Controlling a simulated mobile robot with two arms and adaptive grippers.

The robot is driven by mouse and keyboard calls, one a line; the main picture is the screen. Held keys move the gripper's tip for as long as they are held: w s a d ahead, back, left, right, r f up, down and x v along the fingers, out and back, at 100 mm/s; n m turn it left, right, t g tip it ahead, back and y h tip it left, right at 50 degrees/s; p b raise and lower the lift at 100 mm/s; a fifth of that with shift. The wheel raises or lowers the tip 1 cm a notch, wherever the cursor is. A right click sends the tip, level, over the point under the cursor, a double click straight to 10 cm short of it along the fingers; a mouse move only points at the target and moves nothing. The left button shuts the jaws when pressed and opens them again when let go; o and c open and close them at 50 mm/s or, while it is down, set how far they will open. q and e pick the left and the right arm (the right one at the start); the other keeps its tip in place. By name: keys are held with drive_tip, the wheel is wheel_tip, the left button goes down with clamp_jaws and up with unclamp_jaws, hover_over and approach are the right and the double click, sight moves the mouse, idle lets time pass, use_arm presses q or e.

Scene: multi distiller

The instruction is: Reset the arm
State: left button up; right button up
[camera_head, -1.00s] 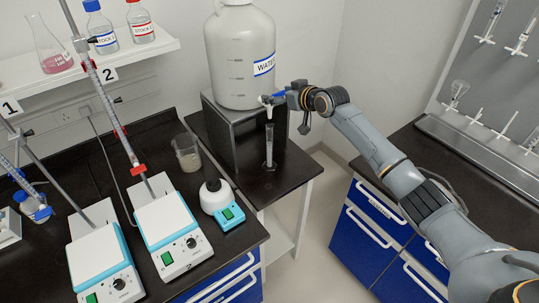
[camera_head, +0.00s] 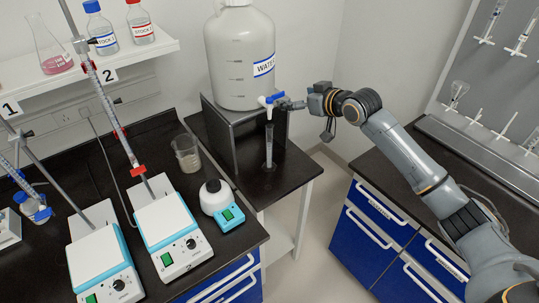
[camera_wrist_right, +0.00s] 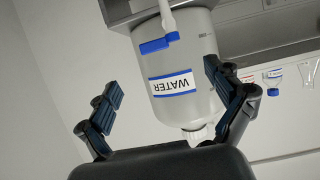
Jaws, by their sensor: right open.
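My right gripper (camera_head: 292,103) is just to the right of the blue-handled tap (camera_head: 272,98) on the water jug (camera_head: 240,60). In the right wrist view the gripper (camera_wrist_right: 165,100) has its two fingers spread wide, with nothing between them. The white jug with its "WATER" label (camera_wrist_right: 172,84) shows beyond the fingers, apart from them. The blue tap handle also shows in the wrist view (camera_wrist_right: 158,44). A graduated cylinder (camera_head: 269,147) stands upright below the tap on the black side table. My left gripper is not in view.
The jug stands on a dark raised stand (camera_head: 232,130). A beaker (camera_head: 187,152), a small stirrer-like device (camera_head: 215,198) and two hotplates (camera_head: 172,232) are on the left bench. A right bench (camera_head: 400,165) has a glassware rack (camera_head: 480,100) behind it.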

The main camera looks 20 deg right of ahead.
drive_tip(key=s+d+f+m+g+h+b, duration=0.1)
drive_tip(key=s+d+f, duration=0.1)
drive_tip(key=f, duration=0.7)
drive_tip(key=s+d+f+m+g+h+b, duration=0.1)
drive_tip(key=s+d+f, duration=0.1)
drive_tip(key=f, duration=0.7)
drive_tip(key=s+d+f+m+h+b, duration=0.1)
drive_tip(key=s+d+f, duration=0.1)
drive_tip(key=f, duration=0.8)
drive_tip(key=s+f+g+b, duration=0.1)
drive_tip(key=s+f, duration=0.3)
drive_tip(key=f, duration=0.3)
drive_tip(key=s+f+g+h+b, duration=0.1)
drive_tip(key=s+f, duration=0.4)
drive_tip(key=f, duration=0.3)
drive_tip(key=s+f+g, duration=0.1)
drive_tip(key=s+f, duration=0.3)
drive_tip(key=f, duration=0.3)
drive_tip(key=s+a+f+g+b, duration=0.2)
drive_tip(key=s+a+f+g, duration=0.1)
drive_tip(key=s+f, duration=1.45)
drive_tip(key=s+a+f+g+b, duration=0.1)
drive_tip(key=s+a+f+g, duration=0.1)
drive_tip(key=s, duration=1)
drive_tip(key=s+a+f+n+g+b, duration=0.1)
drive_tip(key=s+a+f, duration=0.3)
drive_tip(key=s, duration=0.9)
drive_tip(key=shift+s+a+f+g+h, duration=0.15)
drive_tip(key=shift+f+g+h, duration=0.15)
drive_tip(key=shift+f+g, duration=0.1)
